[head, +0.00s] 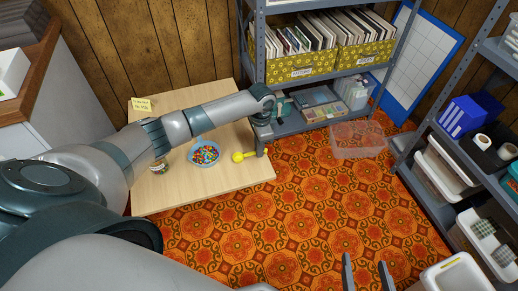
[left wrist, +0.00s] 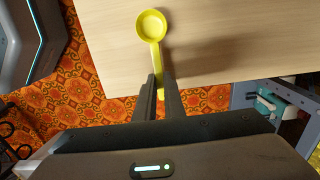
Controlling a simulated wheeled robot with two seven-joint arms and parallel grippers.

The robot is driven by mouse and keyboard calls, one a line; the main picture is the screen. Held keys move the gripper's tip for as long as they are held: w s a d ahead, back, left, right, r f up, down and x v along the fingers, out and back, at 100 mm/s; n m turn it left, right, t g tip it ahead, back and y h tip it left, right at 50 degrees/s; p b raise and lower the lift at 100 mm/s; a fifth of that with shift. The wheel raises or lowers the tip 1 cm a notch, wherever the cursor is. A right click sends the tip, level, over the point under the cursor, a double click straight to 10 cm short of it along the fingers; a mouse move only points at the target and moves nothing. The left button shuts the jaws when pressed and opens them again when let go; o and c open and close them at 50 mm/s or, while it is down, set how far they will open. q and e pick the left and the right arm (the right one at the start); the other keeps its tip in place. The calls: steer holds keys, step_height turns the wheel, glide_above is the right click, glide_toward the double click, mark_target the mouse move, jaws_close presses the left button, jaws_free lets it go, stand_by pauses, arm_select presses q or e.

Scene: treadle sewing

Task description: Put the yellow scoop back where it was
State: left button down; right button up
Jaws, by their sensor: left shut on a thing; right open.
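The yellow scoop (head: 239,157) is at the right part of the low wooden table (head: 185,193), near its right edge, in the head view. My left gripper (head: 262,150) is shut on its handle; in the left wrist view the scoop (left wrist: 152,25) extends from between the two fingers (left wrist: 160,98), bowl away from the gripper. I cannot tell whether the scoop touches the tabletop. A blue bowl (head: 191,160) of colourful small pieces stands just left of the scoop. My right gripper (head: 366,272) is open and empty over the patterned floor at the bottom.
A jar (head: 158,166) stands on the table, partly behind my left arm, and a yellow note (head: 141,104) lies at its back left. A grey shelf (head: 289,127) with boxes stands behind. A clear bin (head: 358,141) sits on the floor. A shelf unit (head: 424,165) stands right.

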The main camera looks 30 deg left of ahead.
arm_select(q)
steer(key=shift+f, duration=0.15)
steer(key=c, duration=1.8)
jaws_free()
steer(key=shift+c, duration=0.2)
arm_select(e)
steer(key=shift+d+f, duration=0.1)
arm_select(q)
steer(key=shift+r, duration=0.35)
step_height(320, 180, up, 12)
steer(key=p, duration=0.2)
steer(key=shift+w+f, duration=0.15)
arm_select(e)
steer(key=s+d+f+g+h, duration=0.1)
steer(key=s+d+f+g, duration=0.2)
steer(key=s+f+g, duration=0.1)
steer(key=shift+s+f+g+h, duration=0.3)
steer(key=shift+s+f+g, duration=0.15)
steer(key=shift+f, duration=0.25)
arm_select(q)
steer(key=shift+d, duration=0.15)
